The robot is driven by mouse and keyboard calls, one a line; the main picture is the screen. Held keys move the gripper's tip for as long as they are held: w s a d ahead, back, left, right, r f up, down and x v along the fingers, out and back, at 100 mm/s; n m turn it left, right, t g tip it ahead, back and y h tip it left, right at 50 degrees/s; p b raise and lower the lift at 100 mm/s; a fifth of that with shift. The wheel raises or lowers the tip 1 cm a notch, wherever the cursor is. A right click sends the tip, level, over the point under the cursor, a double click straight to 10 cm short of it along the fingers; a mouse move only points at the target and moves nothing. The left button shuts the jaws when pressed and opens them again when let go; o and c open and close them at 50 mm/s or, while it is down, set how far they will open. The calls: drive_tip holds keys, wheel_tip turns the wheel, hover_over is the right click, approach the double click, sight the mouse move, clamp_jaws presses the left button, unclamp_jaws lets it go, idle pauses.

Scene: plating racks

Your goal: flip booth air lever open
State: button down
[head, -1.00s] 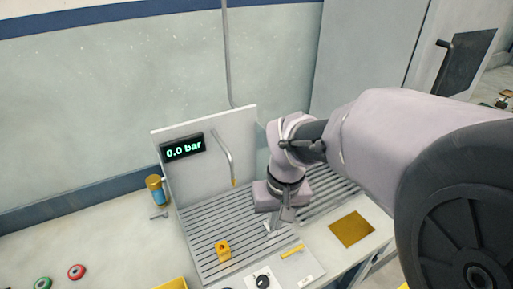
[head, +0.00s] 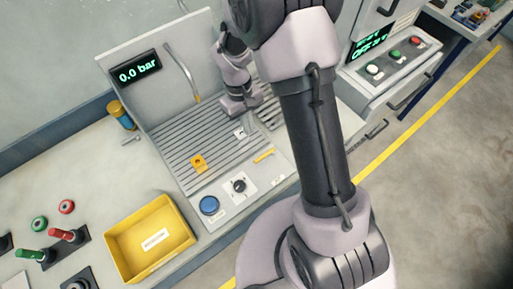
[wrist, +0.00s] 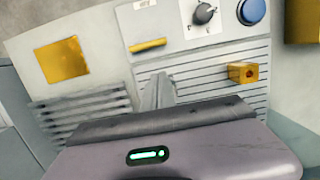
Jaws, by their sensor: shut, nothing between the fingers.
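The yellow air lever (head: 264,155) lies on the pale control panel at the front edge of the slatted booth, right of the black knob. It also shows in the wrist view (wrist: 148,45), lying roughly sideways across its plate. My gripper (head: 240,133) is over the slats, just behind the lever and apart from it. In the wrist view its fingers (wrist: 158,88) are together and empty, pointing toward the panel. The booth display (head: 139,69) reads 0.0 bar.
A black knob (head: 239,185) and a blue button (head: 209,205) share the panel. A small yellow block (head: 198,162) sits on the slats. A yellow bin (head: 120,232) stands left of the panel. A thin bent tube (head: 184,72) hangs over the slats.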

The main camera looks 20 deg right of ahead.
sight(264, 156)
drive_tip(key=f, duration=0.4)
drive_tip(key=s+f+b, duration=0.1)
drive_tip(key=f, duration=0.1)
drive_tip(key=shift+d, duration=0.2)
drive_tip(key=shift+s+d+f+b, duration=0.25)
drive_tip(key=shift+s+f, duration=0.25)
drive_tip(key=shift+s, duration=0.3)
drive_tip(key=shift+s+d+f+b, duration=0.15)
drive_tip(key=shift+s+d+f, duration=0.1)
drive_tip(key=shift+s+f, duration=0.4)
drive_tip(key=shift+s+r, duration=0.15)
drive_tip(key=shift+a, duration=0.1)
